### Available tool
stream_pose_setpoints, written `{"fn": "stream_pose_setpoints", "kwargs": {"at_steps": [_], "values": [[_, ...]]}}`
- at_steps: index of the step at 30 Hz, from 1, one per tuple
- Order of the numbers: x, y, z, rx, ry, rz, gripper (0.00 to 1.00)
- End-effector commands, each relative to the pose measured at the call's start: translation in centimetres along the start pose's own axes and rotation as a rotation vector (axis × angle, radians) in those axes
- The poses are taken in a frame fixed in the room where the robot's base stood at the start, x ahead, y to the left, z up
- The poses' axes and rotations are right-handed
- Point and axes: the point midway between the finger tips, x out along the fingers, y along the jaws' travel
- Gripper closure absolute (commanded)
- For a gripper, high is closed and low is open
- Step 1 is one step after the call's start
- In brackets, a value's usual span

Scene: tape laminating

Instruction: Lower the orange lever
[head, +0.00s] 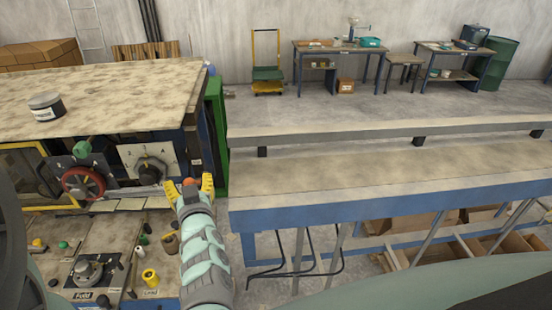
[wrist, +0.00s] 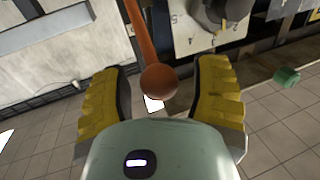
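The orange lever (wrist: 148,35) shows in the wrist view as a rod coming down from the top edge, ending in a round orange ball (wrist: 159,80). My gripper (wrist: 160,95) is open, with its yellow fingers apart on either side of the ball. Gaps show between the ball and both fingers, so neither seems to touch it. In the head view my gripper (head: 190,187) is at the right end of the machine's front panel. A small reddish-brown spot between its fingers there looks like the lever's ball; the rod is hard to make out.
A numbered dial (head: 150,171) and a red handwheel (head: 84,182) are on the panel left of my gripper. A lower desk (head: 110,247) holds small knobs and controls. A long blue-edged table (head: 390,172) stands to the right. Tiled floor shows below in the wrist view.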

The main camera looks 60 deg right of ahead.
Motion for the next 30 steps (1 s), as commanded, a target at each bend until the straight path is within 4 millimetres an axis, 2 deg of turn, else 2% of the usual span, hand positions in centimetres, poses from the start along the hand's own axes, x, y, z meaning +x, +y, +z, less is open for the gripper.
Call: {"fn": "stream_pose_setpoints", "kwargs": {"at_steps": [2, 17, 30], "values": [[0.00, -0.01, 0.00, 0.000, 0.000, 0.000, 0.48], [-0.01, 0.02, 0.00, 0.001, 0.000, 0.001, 1.00], [-0.28, 0.05, 0.80, -0.007, 0.029, 0.001, 1.00]]}}
